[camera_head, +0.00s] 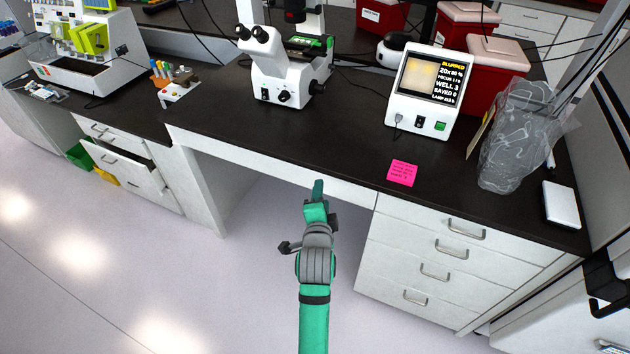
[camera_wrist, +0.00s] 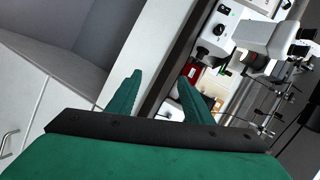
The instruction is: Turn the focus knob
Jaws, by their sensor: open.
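A white microscope (camera_head: 282,70) with black eyepieces stands on the dark bench at upper middle. Its focus knob (camera_head: 285,97) is a small black knob low on the side facing me. The microscope also shows in the wrist view (camera_wrist: 262,38), with a black knob (camera_wrist: 219,30) on its white base. My gripper (camera_head: 318,188) is green and hangs in front of the bench's front edge, below and to the right of the microscope in the head view. In the wrist view its two fingers (camera_wrist: 157,95) are spread apart with nothing between them. It is clear of the knob.
A white monitor box (camera_head: 423,92) shows a blurred picture and the word BLURRED. A pink note (camera_head: 402,172) lies in front of it. A clear plastic bag (camera_head: 508,135) and red bins (camera_head: 497,65) stand right. The bench before the microscope is clear.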

